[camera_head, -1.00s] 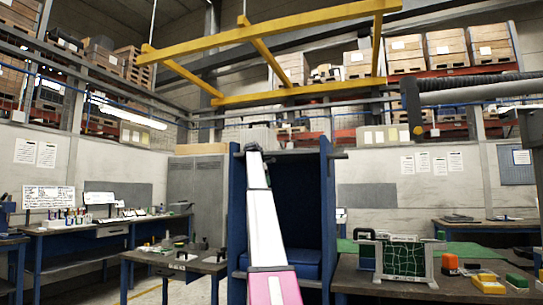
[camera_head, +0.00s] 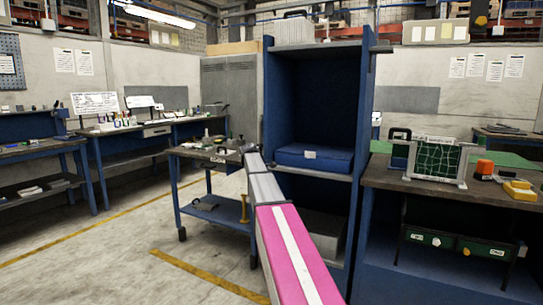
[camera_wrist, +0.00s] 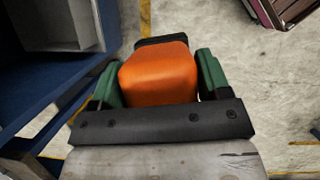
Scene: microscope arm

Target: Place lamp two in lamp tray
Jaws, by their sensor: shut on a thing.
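In the wrist view my gripper (camera_wrist: 160,78) has its two green fingers on either side of an orange rounded block with a dark far end (camera_wrist: 160,74), and is shut on it. This may be lamp two; no label shows. It hangs over pale floor. In the head view my arm reaches away from the lower middle; its far end is near a small wheeled bench, and the gripper and held block cannot be made out there. I cannot pick out the lamp tray for certain.
A tall blue cabinet (camera_head: 268,100) with a blue case (camera_head: 315,157) stands beyond my arm. The small bench (camera_head: 178,152) is left of it. The right workbench (camera_head: 400,181) holds an orange-topped thing (camera_head: 484,168) and a yellow one (camera_head: 519,190). Floor at left is open.

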